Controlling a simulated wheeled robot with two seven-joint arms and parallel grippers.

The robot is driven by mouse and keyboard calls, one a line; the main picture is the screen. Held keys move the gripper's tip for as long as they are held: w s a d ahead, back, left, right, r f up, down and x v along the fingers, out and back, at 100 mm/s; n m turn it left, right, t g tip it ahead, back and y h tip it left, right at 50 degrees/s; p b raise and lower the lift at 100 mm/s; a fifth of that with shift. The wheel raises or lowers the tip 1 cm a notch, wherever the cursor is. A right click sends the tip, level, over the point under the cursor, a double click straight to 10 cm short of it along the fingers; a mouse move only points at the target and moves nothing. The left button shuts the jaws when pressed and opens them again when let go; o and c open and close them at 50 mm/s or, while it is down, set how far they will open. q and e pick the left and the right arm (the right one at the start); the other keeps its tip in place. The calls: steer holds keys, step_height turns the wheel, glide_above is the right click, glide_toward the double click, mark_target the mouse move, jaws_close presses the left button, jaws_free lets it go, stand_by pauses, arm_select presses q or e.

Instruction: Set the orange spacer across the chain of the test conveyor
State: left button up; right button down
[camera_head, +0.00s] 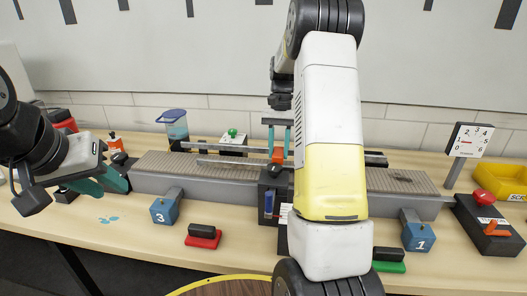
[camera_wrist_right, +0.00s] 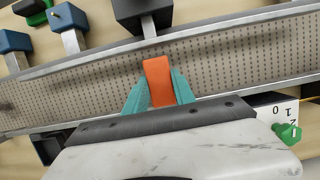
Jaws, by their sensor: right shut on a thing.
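The orange spacer (camera_head: 277,156) is held between the teal fingers of my right gripper (camera_wrist_right: 158,98), over the chain of the test conveyor (camera_head: 225,175). In the right wrist view the spacer (camera_wrist_right: 158,72) lies crosswise over the chain (camera_wrist_right: 225,68), its far end near the conveyor's edge by a dark block. I cannot tell if it touches the chain. My right arm hides part of the conveyor in the head view. My left gripper (camera_head: 101,183) is at the conveyor's left end, empty, with its teal fingers apart.
Blue blocks marked 3 (camera_head: 165,209) and 1 (camera_head: 418,234) stand along the conveyor's front. A control box with a red knob (camera_head: 485,197) and a dial sign (camera_head: 469,140) are at right.

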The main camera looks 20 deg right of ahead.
steer(key=shift+f, duration=1.1)
steer(key=shift+f, duration=0.15)
steer(key=c, duration=1)
jaws_free()
steer(key=shift+c, duration=0.2)
